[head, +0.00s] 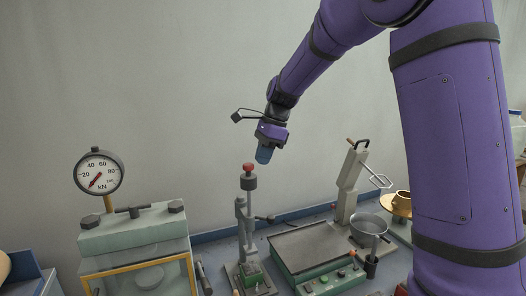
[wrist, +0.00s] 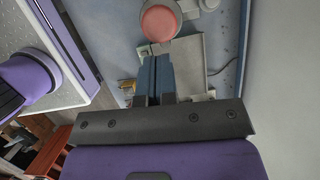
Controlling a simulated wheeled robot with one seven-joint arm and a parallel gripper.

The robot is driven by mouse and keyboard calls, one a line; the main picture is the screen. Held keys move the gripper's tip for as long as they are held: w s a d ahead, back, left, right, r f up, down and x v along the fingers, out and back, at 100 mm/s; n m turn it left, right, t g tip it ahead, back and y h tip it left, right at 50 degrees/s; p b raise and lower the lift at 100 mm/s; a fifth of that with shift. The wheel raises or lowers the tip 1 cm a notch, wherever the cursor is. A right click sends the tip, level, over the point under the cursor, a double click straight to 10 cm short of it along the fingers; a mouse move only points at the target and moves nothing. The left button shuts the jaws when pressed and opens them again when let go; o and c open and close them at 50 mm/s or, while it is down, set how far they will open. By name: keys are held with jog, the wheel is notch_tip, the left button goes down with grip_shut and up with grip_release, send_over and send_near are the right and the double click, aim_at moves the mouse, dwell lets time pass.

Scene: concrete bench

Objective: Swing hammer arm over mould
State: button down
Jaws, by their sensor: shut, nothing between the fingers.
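The hammer stand (head: 243,232) is upright on the bench, left of centre in the head view. A red knob (head: 248,168) tops its grey cylindrical head, and a thin lever sticks out to its right. A small green block (head: 252,272), perhaps the mould, sits at its foot. My gripper (head: 263,158) is above and slightly right of the red knob, pointing down, with its blue fingers shut and empty. In the wrist view the closed fingers (wrist: 156,58) lie just below the round red knob (wrist: 160,22) in the picture; whether they touch it is unclear.
A press with a dial gauge (head: 99,172) stands at the left. A green-based machine with a flat plate (head: 308,248) is right of the stand. A mixer (head: 350,185) with a metal bowl (head: 369,226) stands behind it. The wall (head: 190,90) is close behind.

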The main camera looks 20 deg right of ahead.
jog(key=d+v, duration=0.2)
jog(key=v, duration=0.9)
jog(key=shift+s+d+f, duration=0.2)
jog(key=shift+s+f, duration=0.05)
jog(key=shift+s, duration=0.1)
